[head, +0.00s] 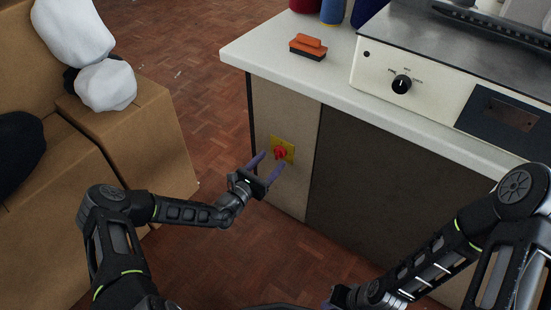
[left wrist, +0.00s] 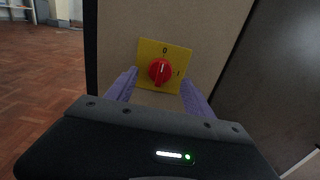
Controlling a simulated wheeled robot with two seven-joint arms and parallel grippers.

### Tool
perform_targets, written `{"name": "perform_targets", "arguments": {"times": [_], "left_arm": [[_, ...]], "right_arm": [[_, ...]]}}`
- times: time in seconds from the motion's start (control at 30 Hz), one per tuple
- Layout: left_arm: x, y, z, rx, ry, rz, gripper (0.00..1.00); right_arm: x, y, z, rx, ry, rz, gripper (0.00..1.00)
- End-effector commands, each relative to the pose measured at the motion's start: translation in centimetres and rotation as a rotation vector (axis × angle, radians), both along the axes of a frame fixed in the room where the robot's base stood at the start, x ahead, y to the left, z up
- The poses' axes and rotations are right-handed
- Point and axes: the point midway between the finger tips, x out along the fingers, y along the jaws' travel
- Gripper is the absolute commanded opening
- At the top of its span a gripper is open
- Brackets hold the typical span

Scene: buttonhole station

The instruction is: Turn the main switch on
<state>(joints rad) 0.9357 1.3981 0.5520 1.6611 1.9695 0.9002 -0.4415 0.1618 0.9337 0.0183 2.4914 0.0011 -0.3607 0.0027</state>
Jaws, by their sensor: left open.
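The main switch is a red rotary knob (head: 281,154) on a yellow plate (head: 289,145), mounted low on the beige side panel of the bench. In the left wrist view the red knob (left wrist: 159,71) has a pale mark pointing up, toward the 0 on the yellow plate (left wrist: 177,54); another mark is at the right. My left gripper (head: 270,161) is open, its purple fingers pointing at the plate. In the left wrist view the fingers (left wrist: 162,88) lie either side of the knob's lower part; I cannot tell whether they touch it. My right gripper (head: 335,300) is partly visible at the bottom edge.
The white bench top (head: 310,85) overhangs the panel and carries a machine with a black dial (head: 401,84), an orange-handled brush (head: 308,46) and thread spools. Cardboard boxes (head: 150,130) with white bundles stand at left. The parquet floor (head: 205,60) between is clear.

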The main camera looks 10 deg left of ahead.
Motion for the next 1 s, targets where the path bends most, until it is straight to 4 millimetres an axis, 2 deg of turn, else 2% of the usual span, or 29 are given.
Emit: {"name": "perform_targets", "arguments": {"times": [0.2,0.57,1.0], "left_arm": [[2.6,-1.1,-0.2,-0.001,-0.001,-0.001,0.61],[3.1,-1.3,0.0,-0.001,0.000,-0.001,0.60],[3.1,-1.3,0.0,-0.001,0.000,-0.001,0.24]], "right_arm": [[0.3,-0.3,-1.1,-0.004,-0.005,-0.006,0.17],[0.3,-0.3,-1.1,-0.005,-0.005,-0.008,0.17],[0.3,-0.3,-1.1,-0.004,-0.005,-0.007,0.17]]}}
